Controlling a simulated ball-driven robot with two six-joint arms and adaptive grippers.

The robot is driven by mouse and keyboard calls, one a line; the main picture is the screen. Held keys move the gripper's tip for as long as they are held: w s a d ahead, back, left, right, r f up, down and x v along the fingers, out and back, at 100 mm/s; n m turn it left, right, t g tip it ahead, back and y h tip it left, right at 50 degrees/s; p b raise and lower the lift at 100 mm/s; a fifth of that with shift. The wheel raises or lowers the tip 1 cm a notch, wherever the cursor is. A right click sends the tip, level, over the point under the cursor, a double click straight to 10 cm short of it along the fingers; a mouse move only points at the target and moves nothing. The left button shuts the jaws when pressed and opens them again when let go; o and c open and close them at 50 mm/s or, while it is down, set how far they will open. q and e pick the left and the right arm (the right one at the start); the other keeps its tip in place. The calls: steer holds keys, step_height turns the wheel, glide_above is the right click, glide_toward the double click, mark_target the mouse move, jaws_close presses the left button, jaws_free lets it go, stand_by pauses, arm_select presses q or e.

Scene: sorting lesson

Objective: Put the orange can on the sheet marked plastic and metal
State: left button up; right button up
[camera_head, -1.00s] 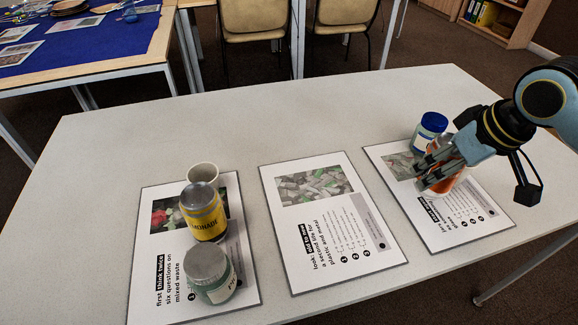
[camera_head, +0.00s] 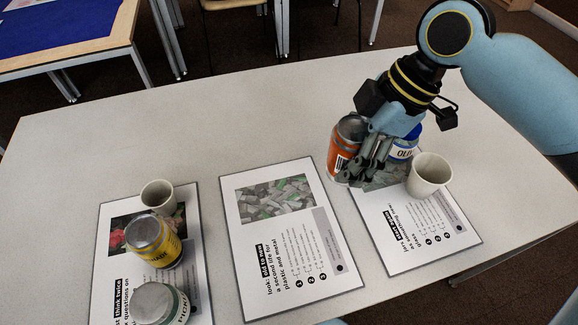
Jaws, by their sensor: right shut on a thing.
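My right gripper (camera_head: 360,170) is shut on the orange can (camera_head: 341,160), whose grey top and orange side show left of the fingers. The can looks held above the table, beyond the gap between the middle and right sheets; its height is hard to tell. The sheet marked plastic and metal (camera_head: 325,272) lies in the middle of the table with nothing on it. The gripper and can are up and to the right of it. My left gripper is not in view.
The right sheet (camera_head: 455,248) bears a pale cup (camera_head: 428,178); a blue-lidded jar (camera_head: 403,151) is partly hidden behind my gripper. The left sheet (camera_head: 200,300) bears another cup (camera_head: 158,196), a yellow can (camera_head: 165,250) and a grey-lidded jar (camera_head: 152,304).

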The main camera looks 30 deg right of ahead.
steer(key=w+a+f, duration=0.1)
steer(key=w+f, duration=0.1)
steer(key=w, duration=0.1)
steer(key=w+a+f, duration=0.2)
steer(key=w, duration=0.2)
steer(key=w+a+f+b, duration=0.1)
steer(key=w+f, duration=0.2)
steer(key=shift+w+a, duration=0.2)
steer(key=shift+a, duration=0.2)
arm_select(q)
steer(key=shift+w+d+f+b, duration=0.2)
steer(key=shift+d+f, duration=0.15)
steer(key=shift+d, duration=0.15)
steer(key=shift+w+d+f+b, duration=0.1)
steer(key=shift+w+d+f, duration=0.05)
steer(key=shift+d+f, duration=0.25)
arm_select(e)
steer(key=shift+f, duration=1.95)
steer(key=shift+f, duration=0.1)
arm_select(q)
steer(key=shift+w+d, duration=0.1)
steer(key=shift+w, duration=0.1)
arm_select(e)
steer(key=o, duration=0.9)
